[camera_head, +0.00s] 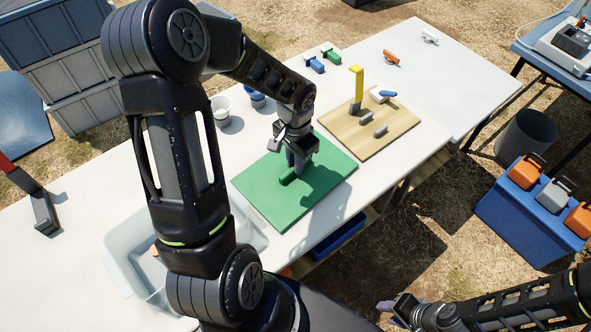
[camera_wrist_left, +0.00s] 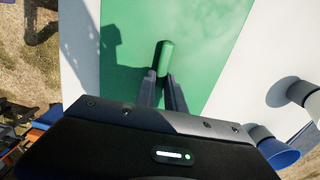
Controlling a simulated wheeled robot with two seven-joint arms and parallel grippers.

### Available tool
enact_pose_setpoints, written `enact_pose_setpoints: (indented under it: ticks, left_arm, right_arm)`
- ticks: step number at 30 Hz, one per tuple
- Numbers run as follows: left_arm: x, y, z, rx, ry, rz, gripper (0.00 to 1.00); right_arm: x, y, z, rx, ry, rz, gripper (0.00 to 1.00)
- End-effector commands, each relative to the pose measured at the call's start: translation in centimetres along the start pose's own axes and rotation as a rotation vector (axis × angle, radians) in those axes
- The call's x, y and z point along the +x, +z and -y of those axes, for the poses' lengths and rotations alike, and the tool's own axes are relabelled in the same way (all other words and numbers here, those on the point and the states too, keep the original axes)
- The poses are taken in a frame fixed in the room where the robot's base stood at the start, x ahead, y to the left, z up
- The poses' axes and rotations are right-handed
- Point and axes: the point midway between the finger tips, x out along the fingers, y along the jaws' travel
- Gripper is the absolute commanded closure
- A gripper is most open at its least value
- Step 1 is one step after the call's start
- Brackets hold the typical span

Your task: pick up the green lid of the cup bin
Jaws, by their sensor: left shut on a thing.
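The green lid (camera_head: 315,196) is a flat rectangular panel with a raised green bar handle, near the middle of the white table in the head view. It also fills the middle of the left wrist view (camera_wrist_left: 204,38). My left gripper (camera_head: 292,173) is above the lid, with its fingers shut on the handle (camera_wrist_left: 165,56). The handle's far end sticks out beyond the fingertips. I cannot tell whether the lid is raised. My right gripper (camera_head: 390,307) is low at the right, away from the table, and too small to tell its opening.
A translucent bin (camera_head: 120,248) stands left of the lid. A wooden board (camera_head: 395,133) with a yellow upright piece lies to its right. White cups (camera_head: 221,112) and a blue cup (camera_wrist_left: 281,153) stand behind the lid. A blue cooler (camera_head: 520,222) is at the far right.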

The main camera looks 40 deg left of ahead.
Motion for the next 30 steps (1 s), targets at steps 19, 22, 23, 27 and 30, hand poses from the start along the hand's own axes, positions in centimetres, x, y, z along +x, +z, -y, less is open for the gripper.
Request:
enact_pose_setpoints:
  ticks: [19,22,23,27,30]
  left_arm:
    - [-7.9,-0.1,0.0,0.0,-0.003,-0.006,1.0]
    - [-9.2,-0.1,0.0,-0.001,-0.001,-0.002,1.0]
    - [-9.4,-0.1,0.0,-0.001,-0.001,-0.002,1.0]
    - [-10.1,0.0,0.0,0.0,0.0,0.0,1.0]
    - [-10.1,0.0,0.0,0.0,0.0,0.0,1.0]
  right_arm:
    - [0.4,0.0,-0.1,0.0,0.0,-0.001,0.64]
    - [0.5,0.0,-0.2,0.0,0.0,-0.001,0.64]
    - [0.5,0.0,-0.2,0.0,0.0,-0.001,0.64]
    - [0.5,0.0,-0.2,0.0,0.0,-0.001,0.64]
    - [0.5,0.0,-0.2,0.0,0.0,-0.001,0.64]
